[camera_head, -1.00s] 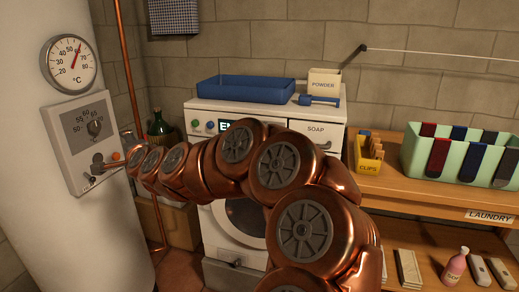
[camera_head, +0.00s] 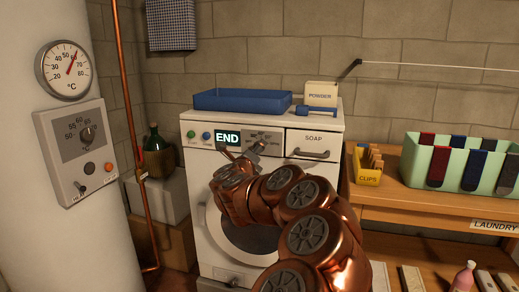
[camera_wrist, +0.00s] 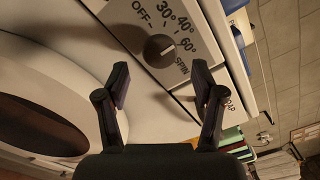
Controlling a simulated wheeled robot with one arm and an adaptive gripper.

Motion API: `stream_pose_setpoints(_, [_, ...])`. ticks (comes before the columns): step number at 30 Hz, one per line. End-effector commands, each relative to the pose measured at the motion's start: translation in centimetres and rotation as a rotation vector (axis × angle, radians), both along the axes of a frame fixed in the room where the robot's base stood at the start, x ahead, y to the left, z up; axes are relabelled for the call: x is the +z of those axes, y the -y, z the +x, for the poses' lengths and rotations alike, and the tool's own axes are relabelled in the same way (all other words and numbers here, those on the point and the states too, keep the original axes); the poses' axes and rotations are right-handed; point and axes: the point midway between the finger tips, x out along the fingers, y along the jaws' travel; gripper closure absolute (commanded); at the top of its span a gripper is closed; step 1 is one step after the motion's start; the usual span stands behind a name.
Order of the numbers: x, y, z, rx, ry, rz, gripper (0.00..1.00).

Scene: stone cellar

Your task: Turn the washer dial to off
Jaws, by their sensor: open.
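The washer (camera_head: 265,215) stands against the back wall, with a lit END display (camera_head: 227,138) on its panel. In the wrist view the washer dial (camera_wrist: 158,48) is a dark round knob, ringed by the marks OFF, 30°, 40°, 60° and SPIN. Its light pointer mark is too small to read surely. It looks turned away from OFF, towards the degree marks. My gripper (camera_wrist: 162,80) is open and empty, its two fingers apart with the dial between and beyond them. In the head view my gripper (camera_head: 243,152) is in front of the panel and partly hides the dial area.
A blue tray (camera_head: 243,100), a powder box (camera_head: 321,93) and a blue scoop (camera_head: 317,109) sit on the washer. The soap drawer (camera_head: 313,145) is right of the dial. A boiler with its own dial (camera_head: 87,134) stands left. A bench (camera_head: 400,195) stands right.

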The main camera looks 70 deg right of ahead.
Motion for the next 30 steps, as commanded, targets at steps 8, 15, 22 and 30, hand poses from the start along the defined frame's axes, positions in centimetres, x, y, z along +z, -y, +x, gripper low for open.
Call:
stream_pose_setpoints(8, [-0.1,3.1,0.4,0.001,-0.003,0.001,0.32])
stream_pose_setpoints(15, [0.1,4.4,0.4,-0.002,-0.001,-0.003,0.32])
stream_pose_setpoints(22, [0.1,4.5,0.5,0.0,-0.001,-0.001,0.32])
stream_pose_setpoints(30, [0.1,4.5,0.5,0.001,-0.001,-0.002,0.5])
